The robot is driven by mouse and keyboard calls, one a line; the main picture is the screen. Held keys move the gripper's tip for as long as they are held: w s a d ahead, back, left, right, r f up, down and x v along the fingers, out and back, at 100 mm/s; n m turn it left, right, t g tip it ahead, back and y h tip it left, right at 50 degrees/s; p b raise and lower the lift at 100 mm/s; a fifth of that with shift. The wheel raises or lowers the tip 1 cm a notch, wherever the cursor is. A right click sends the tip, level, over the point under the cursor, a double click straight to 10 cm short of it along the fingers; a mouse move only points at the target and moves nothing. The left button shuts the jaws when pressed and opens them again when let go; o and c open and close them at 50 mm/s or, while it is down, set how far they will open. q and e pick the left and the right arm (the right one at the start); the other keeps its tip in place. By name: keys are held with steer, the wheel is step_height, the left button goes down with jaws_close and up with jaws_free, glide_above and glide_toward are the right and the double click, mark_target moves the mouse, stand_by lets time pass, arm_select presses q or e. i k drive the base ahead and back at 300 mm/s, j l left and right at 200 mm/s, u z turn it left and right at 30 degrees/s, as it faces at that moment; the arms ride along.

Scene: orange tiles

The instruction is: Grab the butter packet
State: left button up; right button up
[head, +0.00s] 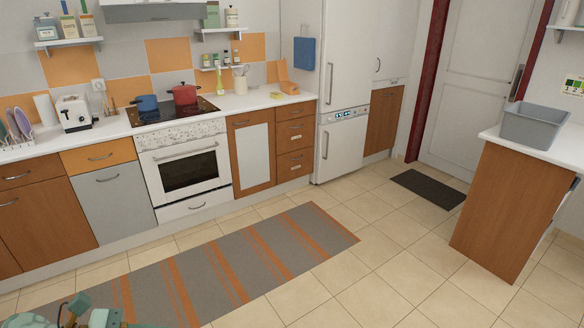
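A small yellow packet (277,95) lies on the white counter, left of the fridge. It looks like the butter packet, but it is too small and far away to read. An orange-brown block-like object (289,88) stands just behind it to the right. Teal parts of my own arm show at the bottom left corner, far from the packet and low over the floor.
The counter (240,103) also bears a red pot (185,94), a blue pot (146,103) and a toaster (74,113). A striped rug (215,270) lies before the cabinets. A counter at right holds a grey bin (533,127).

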mark_target(276, 96)
steer(key=i, duration=3.4)
steer(key=i+u, duration=0.1)
steer(key=i, duration=0.4)
steer(key=i+l+u, duration=0.15)
steer(key=i, duration=0.35)
steer(key=i+l+u, duration=0.1)
steer(key=i, duration=0.45)
steer(key=i+l+u, duration=0.1)
steer(key=i, duration=0.4)
steer(key=i+l+u, duration=0.15)
steer(key=i+l, duration=0.2)
steer(key=i+l+u, duration=0.1)
steer(key=i+l, duration=0.15)
steer(key=i, duration=0.35)
